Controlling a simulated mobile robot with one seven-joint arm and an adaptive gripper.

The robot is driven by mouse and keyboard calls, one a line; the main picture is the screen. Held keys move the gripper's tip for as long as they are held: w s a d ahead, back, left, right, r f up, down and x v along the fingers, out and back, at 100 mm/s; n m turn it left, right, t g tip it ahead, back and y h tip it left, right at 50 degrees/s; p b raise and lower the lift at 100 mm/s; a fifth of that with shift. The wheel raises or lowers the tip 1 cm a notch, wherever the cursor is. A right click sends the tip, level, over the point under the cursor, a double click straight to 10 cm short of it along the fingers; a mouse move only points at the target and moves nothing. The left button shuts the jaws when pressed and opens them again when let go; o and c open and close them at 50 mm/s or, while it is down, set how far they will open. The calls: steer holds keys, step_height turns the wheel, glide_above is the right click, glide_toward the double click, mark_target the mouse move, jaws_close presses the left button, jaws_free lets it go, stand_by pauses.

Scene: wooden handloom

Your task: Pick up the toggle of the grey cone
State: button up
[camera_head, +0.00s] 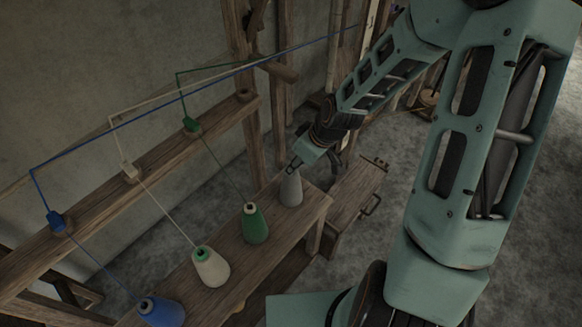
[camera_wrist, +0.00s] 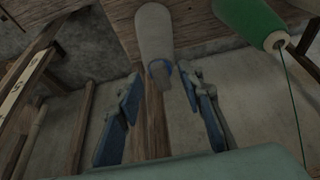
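The grey cone (camera_head: 291,190) stands at the far right end of the row on the wooden bench, and it shows at the top middle of the wrist view (camera_wrist: 153,30). A small grey piece, which looks like its toggle (camera_wrist: 161,76), sits at the cone's narrow tip, by a bluish rim. In the head view this tip is too small and dark to make out the toggle. My gripper (camera_head: 292,164) is just above the cone's tip. In the wrist view my gripper (camera_wrist: 160,82) is open, its two blue fingers apart on either side of the toggle, with no contact visible.
A green cone (camera_head: 255,224), a cream cone (camera_head: 211,268) and a blue cone (camera_head: 160,311) stand along the bench (camera_head: 235,238). Their threads run up to a wooden rail (camera_head: 160,163) and across the space behind. A wooden box (camera_head: 352,200) stands right of the bench.

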steer(key=shift+w+a+f, duration=0.15)
steer(key=shift+f, duration=0.45)
steer(key=c, duration=0.8)
steer(key=shift+r, duration=0.15)
steer(key=shift+c, duration=0.2)
